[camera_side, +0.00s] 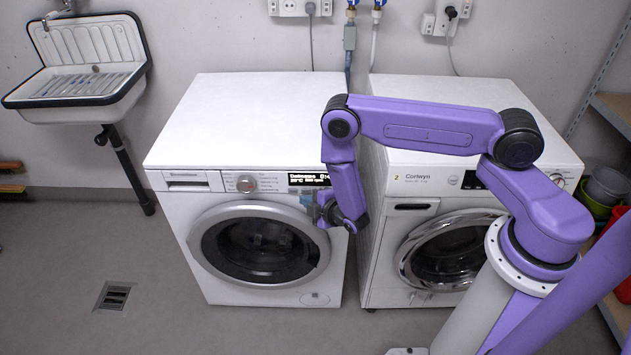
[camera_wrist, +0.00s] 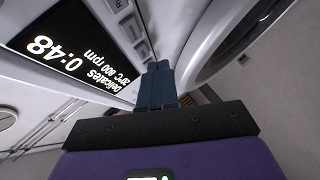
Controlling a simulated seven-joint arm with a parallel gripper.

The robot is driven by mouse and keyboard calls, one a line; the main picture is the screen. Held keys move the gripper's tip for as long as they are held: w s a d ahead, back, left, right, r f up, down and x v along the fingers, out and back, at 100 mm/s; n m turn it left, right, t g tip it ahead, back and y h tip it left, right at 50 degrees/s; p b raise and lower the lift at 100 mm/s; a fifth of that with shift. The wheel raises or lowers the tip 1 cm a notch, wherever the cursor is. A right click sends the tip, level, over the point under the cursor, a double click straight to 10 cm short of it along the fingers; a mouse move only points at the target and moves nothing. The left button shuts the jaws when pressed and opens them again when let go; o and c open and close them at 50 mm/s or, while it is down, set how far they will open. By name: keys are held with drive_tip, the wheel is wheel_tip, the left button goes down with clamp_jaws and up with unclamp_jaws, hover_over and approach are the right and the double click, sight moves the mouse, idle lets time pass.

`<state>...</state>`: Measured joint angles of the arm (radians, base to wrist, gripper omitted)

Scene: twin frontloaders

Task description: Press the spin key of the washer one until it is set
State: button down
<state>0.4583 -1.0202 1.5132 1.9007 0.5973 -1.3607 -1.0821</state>
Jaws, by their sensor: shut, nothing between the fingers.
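The left washer (camera_side: 250,110) is white with a round dial (camera_side: 246,184) and a lit display (camera_side: 308,180). In the wrist view the display (camera_wrist: 70,50) reads Delicates, 0:48 and 800 rpm. A row of small grey keys (camera_wrist: 131,27) lies along the panel beside the display; their labels are too small to read, so I cannot tell which is spin. My gripper (camera_side: 311,208) is shut and empty at the right front of this washer, just below the display. Its blue-grey fingertips (camera_wrist: 158,68) overlap the lower end of the key row in the wrist view; I cannot tell whether they touch.
The left washer's door (camera_side: 262,250) is closed below the panel. A second washer (camera_side: 450,180), marked 2 and Corlwyn, stands close on the right. A sink (camera_side: 85,75) hangs on the wall at left. Shelves with bowls (camera_side: 606,186) stand at right.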

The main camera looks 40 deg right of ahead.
drive_tip(key=s+a, duration=0.4)
drive_tip(key=shift+s, duration=0.15)
idle(0.4)
drive_tip(key=shift+a, duration=0.2)
drive_tip(key=shift+s+a, duration=0.25)
drive_tip(key=shift+s, duration=0.1)
drive_tip(key=s+a, duration=0.7)
drive_tip(key=shift+s+a, duration=0.35)
drive_tip(key=shift+a, duration=0.05)
idle(5.4)
